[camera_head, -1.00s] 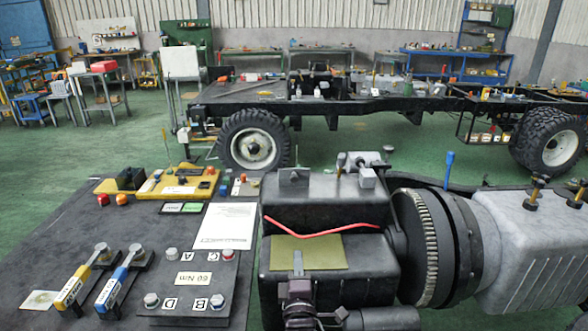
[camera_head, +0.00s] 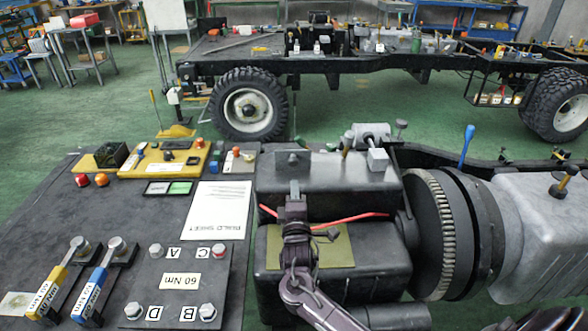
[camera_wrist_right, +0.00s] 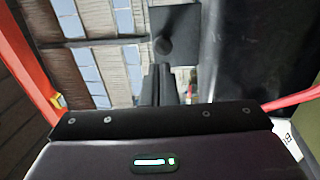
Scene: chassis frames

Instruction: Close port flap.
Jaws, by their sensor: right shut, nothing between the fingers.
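A small dark square plate with a round knob, which looks like the port flap (camera_head: 293,158), stands up from the top of the black engine block (camera_head: 345,180). In the right wrist view the flap (camera_wrist_right: 188,22) is just ahead of the fingers, its knob toward me. My right gripper (camera_head: 294,198) is shut and empty, on the near side of the flap and over the block. The shut fingers also show in the right wrist view (camera_wrist_right: 158,84), below the knob; I cannot tell whether they touch the flap. My left gripper is not in view.
A red hose (camera_head: 350,217) runs across the block behind my right gripper. A tan pad (camera_head: 338,250) lies beneath. A flywheel (camera_head: 437,225) and grey housing (camera_head: 530,225) stand to the right. The table at left holds a build sheet (camera_head: 222,210), torque wrenches (camera_head: 95,290) and a bolt plate (camera_head: 180,262).

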